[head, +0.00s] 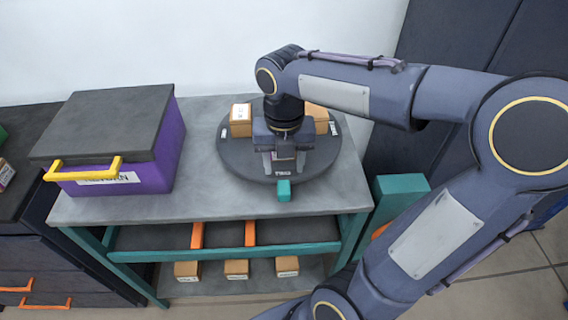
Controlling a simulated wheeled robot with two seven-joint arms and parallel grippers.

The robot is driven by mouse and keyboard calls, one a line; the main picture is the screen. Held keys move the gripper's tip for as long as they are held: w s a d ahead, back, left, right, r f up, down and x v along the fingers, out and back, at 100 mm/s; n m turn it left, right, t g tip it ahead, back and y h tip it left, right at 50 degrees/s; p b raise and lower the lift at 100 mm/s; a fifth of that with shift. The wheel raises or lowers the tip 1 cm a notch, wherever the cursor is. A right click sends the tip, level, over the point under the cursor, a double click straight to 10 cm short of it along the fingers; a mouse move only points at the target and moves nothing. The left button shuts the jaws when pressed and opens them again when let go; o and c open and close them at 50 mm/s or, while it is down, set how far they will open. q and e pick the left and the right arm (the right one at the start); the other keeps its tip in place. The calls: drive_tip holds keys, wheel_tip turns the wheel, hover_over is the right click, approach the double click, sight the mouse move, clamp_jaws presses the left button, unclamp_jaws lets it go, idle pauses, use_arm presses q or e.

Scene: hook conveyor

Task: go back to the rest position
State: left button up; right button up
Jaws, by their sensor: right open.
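My right arm comes in from the right and reaches over a dark round turntable (235,160) on the grey table. My right gripper (284,164) points down over the middle of the turntable with its jaws open. A small box shows partly between or behind its fingers; I cannot tell whether they touch it. My left gripper is not in view.
Cardboard boxes stand on the turntable at the back left (240,120) and back right (318,117). A teal block (284,190) is at its front edge. A purple bin (165,150) with dark lid and yellow handle stands left. Several small boxes (236,269) sit on the lower shelf.

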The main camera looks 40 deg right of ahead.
idle(0.3)
drive_tip(key=shift+s+a+m, duration=0.15)
drive_tip(key=shift+s+m, duration=0.35)
drive_tip(key=shift+m, duration=0.6)
drive_tip(key=s+a+f+m+t+y, duration=0.1)
drive_tip(key=s+m, duration=0.3)
drive_tip(key=m, duration=1)
drive_tip(key=s+a+f+m+t+y, duration=0.1)
drive_tip(key=s+a+m+t, duration=0.3)
drive_tip(key=m, duration=1.1)
drive_tip(key=shift+s+a+t+y, duration=0.25)
drive_tip(key=shift+s+t+y, duration=0.05)
drive_tip(key=shift+s+y, duration=0.55)
drive_tip(key=shift+f, duration=0.1)
